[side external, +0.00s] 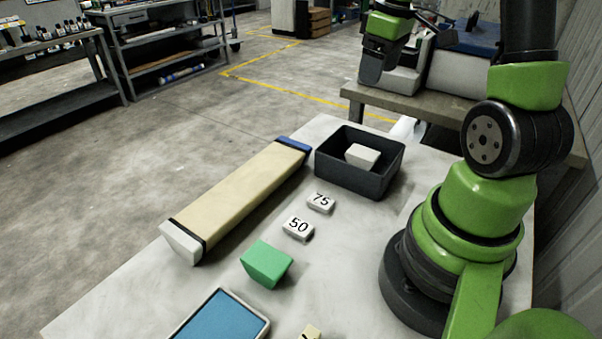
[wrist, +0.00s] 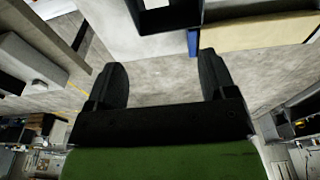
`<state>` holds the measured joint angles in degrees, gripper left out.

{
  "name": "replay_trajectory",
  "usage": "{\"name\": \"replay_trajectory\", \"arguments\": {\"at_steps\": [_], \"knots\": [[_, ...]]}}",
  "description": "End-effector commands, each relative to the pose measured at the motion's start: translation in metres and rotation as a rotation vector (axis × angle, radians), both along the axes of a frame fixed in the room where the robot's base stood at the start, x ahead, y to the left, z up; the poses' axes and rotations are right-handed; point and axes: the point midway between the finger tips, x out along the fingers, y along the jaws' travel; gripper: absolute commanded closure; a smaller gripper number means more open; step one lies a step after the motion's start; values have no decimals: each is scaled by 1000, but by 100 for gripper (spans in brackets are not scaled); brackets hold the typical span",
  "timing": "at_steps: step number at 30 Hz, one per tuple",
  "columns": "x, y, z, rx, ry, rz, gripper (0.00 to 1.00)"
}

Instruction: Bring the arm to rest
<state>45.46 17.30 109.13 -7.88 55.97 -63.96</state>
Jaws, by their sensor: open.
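My gripper (side external: 370,68) is raised at the top of the side external view, beyond the far end of the white table (side external: 345,228). In the wrist view my gripper (wrist: 162,82) has its two dark fingers spread wide, with only the floor showing between them. It touches nothing that I can see. A long beige core liner (side external: 245,192) lies on the table, with a blue cap (side external: 294,145) at its far end and a white cap (side external: 181,242) at its near end.
A dark bin (side external: 335,174) holds a white block (side external: 362,156). Tags marked 75 (side external: 321,202) and 50 (side external: 298,227), a green block (side external: 266,263) and a blue-floored tray (side external: 262,325) are on the table. A workbench (side external: 420,108) stands behind. Shelves (side external: 160,50) stand back left.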

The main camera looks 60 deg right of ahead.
Motion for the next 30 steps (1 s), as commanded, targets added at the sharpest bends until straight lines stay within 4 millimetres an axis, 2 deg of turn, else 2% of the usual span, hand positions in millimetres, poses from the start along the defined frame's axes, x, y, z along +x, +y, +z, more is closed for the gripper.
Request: {"name": "replay_trajectory", "arguments": {"at_steps": [4, 7, 12, 15, 18, 21, 30], "knots": [[9, 48, 32, -22, -85, -43, 23], [7, 94, 56, -10, -174, -94, 23], [-19, 164, 81, 78, -321, -182, 23], [-40, 193, 87, 154, -387, -226, 23], [-57, 212, 89, 227, -430, -261, 23], [-68, 222, 88, 279, -450, -285, 23], [-74, 227, 87, 311, -458, -305, 23]]}}
